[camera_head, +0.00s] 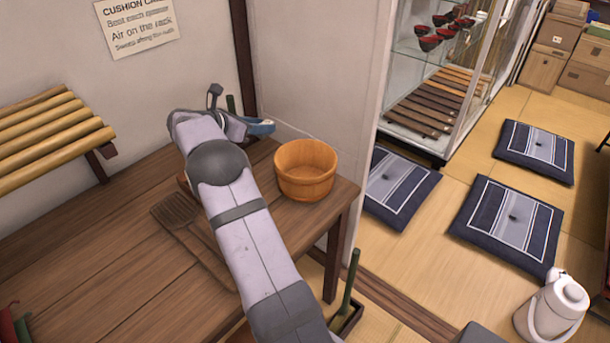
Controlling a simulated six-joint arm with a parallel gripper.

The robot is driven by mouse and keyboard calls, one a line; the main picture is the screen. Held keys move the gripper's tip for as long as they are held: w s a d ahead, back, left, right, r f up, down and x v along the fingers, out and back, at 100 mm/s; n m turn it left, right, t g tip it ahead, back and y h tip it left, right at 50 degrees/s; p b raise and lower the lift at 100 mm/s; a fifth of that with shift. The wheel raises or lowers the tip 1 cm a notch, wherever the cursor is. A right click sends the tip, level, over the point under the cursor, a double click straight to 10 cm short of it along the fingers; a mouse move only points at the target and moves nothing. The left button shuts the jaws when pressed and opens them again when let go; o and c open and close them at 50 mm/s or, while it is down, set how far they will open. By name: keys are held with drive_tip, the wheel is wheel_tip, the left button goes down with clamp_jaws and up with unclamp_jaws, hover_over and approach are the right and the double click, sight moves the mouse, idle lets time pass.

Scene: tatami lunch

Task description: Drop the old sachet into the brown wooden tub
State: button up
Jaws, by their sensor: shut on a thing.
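The brown wooden tub (305,172) stands upright near the right end of the wooden table, and no sachet shows in the visible part of it. My gripper (238,122) is at the far end of my arm, to the left of the tub and beyond it, near the wall. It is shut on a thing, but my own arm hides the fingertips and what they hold. I cannot make out the old sachet anywhere in this view.
A small blue item (262,127) shows beside my gripper, partly hidden. A bamboo rack (50,138) is at the left wall. A white wall corner (325,75) rises behind the tub.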

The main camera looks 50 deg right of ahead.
drive_tip(key=shift+r, duration=0.1)
drive_tip(key=s+d+r+m+g+p, duration=0.1)
drive_tip(key=s+d+r+p, duration=0.1)
drive_tip(key=s+r+p, duration=0.35)
drive_tip(key=s+d+r+p, duration=0.2)
drive_tip(key=r+p, duration=0.4)
drive_tip(key=r, duration=0.3)
drive_tip(key=s+p, duration=0.3)
drive_tip(key=s, duration=0.3)
drive_tip(key=s+a+f+n+t, duration=0.1)
drive_tip(key=s+a+f, duration=0.1)
drive_tip(key=f, duration=0.7)
drive_tip(key=shift+s+a, duration=0.4)
drive_tip(key=shift+a, duration=0.2)
drive_tip(key=shift+f, duration=0.2)
wheel_tip(320, 180, down, 6)
drive_tip(key=b, duration=0.4)
drive_tip(key=shift+r, duration=0.1)
